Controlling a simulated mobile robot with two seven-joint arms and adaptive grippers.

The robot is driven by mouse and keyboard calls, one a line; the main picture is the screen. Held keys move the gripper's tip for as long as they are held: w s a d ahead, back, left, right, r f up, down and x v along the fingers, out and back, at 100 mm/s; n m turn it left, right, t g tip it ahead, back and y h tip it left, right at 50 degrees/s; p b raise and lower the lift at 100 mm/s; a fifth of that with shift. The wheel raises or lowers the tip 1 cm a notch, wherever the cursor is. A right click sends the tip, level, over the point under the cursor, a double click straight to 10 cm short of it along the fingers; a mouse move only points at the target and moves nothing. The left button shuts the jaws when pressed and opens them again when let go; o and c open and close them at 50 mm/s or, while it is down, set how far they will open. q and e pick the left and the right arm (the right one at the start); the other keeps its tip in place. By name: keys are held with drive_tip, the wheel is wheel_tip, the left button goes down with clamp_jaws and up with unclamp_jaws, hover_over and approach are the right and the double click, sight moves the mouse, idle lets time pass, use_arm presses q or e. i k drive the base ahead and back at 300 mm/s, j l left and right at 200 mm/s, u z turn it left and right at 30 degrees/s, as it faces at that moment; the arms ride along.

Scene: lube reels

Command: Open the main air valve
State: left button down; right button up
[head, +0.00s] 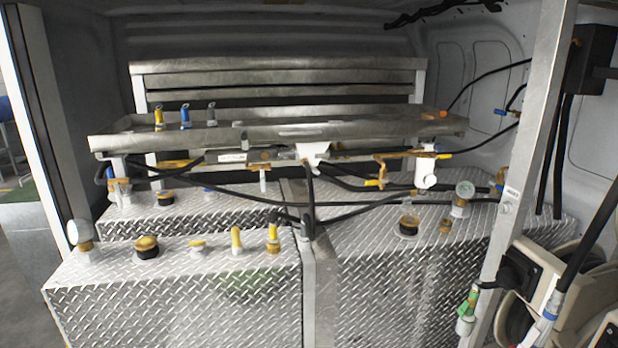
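Neither gripper shows in the head view. No part is plainly labelled as the main air valve. A yellow-handled brass valve (378,181) hangs from the pipework below the metal shelf, right of centre. A white cylinder with a round gauge (425,172) is just right of it, and a small yellow lever (444,156) sticks out to the right of its top. Another yellow handle (178,163) lies flat along the pipework at the left. I cannot tell which of these is the main air valve, or whether any is open.
Diamond-plate tanks (170,300) fill the lower view, with caps, gauges and yellow-handled fittings (273,235) on top. A metal shelf (330,128) crosses above. Black hoses (350,212) run between. An upright post (530,150) and hose reels (575,300) stand at right.

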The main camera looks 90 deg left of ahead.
sight(118, 198)
drive_tip(key=u, duration=2)
drive_tip(key=j+u, duration=0.2)
drive_tip(key=u, duration=0.25)
drive_tip(key=i+j+u, duration=0.1)
drive_tip(key=u, duration=0.3)
drive_tip(key=i+j+u, duration=0.1)
drive_tip(key=u, duration=0.35)
drive_tip(key=i+j+u, duration=0.1)
drive_tip(key=u, duration=0.3)
drive_tip(key=i+j, duration=0.45)
